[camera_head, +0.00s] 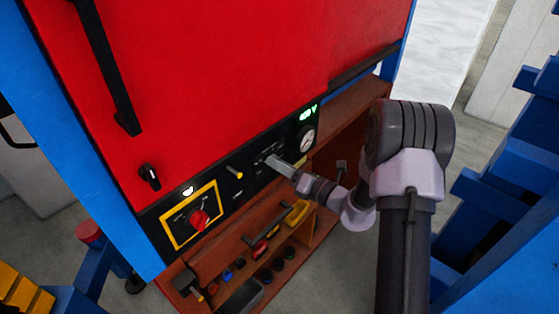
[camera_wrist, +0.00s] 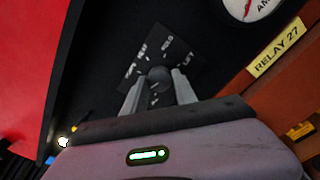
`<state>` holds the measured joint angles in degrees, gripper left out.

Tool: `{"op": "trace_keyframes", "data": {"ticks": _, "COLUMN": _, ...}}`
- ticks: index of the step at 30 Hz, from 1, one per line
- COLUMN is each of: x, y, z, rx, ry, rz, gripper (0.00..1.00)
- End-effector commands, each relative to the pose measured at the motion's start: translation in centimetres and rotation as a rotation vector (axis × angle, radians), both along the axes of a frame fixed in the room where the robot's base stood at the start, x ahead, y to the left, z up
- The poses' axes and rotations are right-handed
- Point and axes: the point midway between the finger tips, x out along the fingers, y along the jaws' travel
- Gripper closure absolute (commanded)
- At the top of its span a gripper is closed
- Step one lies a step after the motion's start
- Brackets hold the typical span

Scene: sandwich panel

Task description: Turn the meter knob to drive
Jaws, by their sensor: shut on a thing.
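The meter knob (camera_wrist: 159,74) is a small dark round knob on a black label plate (camera_wrist: 185,62) with white words around it. The words are blurred, and I cannot tell which one the knob points at. My gripper (camera_wrist: 158,88) has one grey finger on each side of the knob and is shut on it. In the head view my gripper (camera_head: 271,160) reaches the black control strip (camera_head: 258,183) from the right and hides the knob.
A round gauge (camera_head: 307,139) and green display (camera_head: 308,113) sit right of the knob. A yellow-handled switch (camera_head: 235,172) and red rotary switch (camera_head: 199,219) sit left. Below is a brown shelf (camera_head: 327,226) with tools. A red panel (camera_head: 210,80) rises above.

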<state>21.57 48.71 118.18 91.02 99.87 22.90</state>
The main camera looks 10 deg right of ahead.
Motion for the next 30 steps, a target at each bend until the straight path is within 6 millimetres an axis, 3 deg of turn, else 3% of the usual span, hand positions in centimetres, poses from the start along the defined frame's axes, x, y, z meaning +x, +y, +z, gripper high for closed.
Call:
{"op": "trace_keyframes", "data": {"ticks": 18, "x": 0.01, "y": -0.02, "z": -0.01, "rx": 0.036, "ry": 0.026, "rz": 0.000, "gripper": 1.00}}
{"op": "trace_keyframes", "data": {"ticks": 19, "x": 0.00, "y": -0.02, "z": -0.01, "rx": 0.036, "ry": 0.026, "rz": 0.000, "gripper": 0.65}}
{"op": "trace_keyframes", "data": {"ticks": 22, "x": 0.00, "y": -0.02, "z": -0.01, "rx": 0.036, "ry": 0.026, "rz": 0.000, "gripper": 0.45}}
{"op": "trace_keyframes", "data": {"ticks": 30, "x": -0.01, "y": -0.02, "z": 0.00, "rx": 0.035, "ry": 0.025, "rz": 0.000, "gripper": 0.45}}
